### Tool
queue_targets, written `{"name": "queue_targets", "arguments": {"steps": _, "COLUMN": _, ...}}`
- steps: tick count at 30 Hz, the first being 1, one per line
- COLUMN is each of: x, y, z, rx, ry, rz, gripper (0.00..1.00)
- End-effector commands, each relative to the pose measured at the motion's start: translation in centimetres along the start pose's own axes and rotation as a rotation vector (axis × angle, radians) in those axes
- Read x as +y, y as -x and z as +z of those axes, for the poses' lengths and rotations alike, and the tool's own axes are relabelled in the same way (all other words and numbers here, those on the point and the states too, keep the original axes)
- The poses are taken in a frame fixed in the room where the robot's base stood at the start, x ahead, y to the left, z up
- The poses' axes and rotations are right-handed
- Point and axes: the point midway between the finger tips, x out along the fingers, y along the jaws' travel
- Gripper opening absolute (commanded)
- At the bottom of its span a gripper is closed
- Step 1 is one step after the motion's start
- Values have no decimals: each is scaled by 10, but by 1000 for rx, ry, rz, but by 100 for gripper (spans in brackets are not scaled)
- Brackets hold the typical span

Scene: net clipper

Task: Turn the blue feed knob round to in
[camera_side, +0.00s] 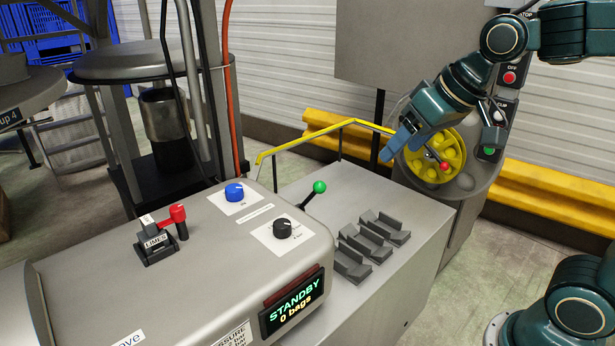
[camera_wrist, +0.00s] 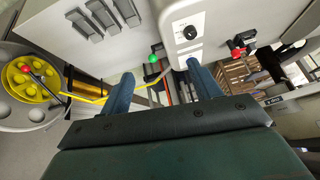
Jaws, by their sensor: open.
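The blue feed knob (camera_side: 235,192) sits on a white label plate on top of the grey machine housing, with a small white mark on its top. The lettering on its plate is too small to read. In the wrist view the knob is not clearly visible; a finger may cover it. My gripper (camera_side: 441,146) is open and empty, high to the right of the knob and well apart from it, in front of the yellow handwheel. In the wrist view my gripper (camera_wrist: 158,72) shows two spread blue fingers with nothing between them.
A black knob (camera_side: 283,229), a green-tipped lever (camera_side: 319,187) and a red lever (camera_side: 178,213) stand near the blue knob. Grey blocks (camera_side: 372,240) line the table. The yellow handwheel (camera_side: 452,148) and a yellow rail (camera_side: 300,140) are behind. A display (camera_side: 293,301) reads STANDBY, 0 bags.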

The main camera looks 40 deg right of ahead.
Motion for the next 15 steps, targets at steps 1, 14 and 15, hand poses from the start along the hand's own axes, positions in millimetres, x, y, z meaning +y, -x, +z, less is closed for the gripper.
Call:
{"name": "queue_targets", "arguments": {"steps": 1, "x": -2, "y": -4, "z": -1, "rx": -6, "ry": -55, "rz": -15, "gripper": 63}}
{"name": "queue_targets", "arguments": {"steps": 14, "x": -29, "y": -55, "z": -51, "rx": -74, "ry": -584, "rz": -191, "gripper": 63}}
{"name": "queue_targets", "arguments": {"steps": 15, "x": -31, "y": -61, "z": -58, "rx": -83, "ry": -633, "rz": -208, "gripper": 63}}
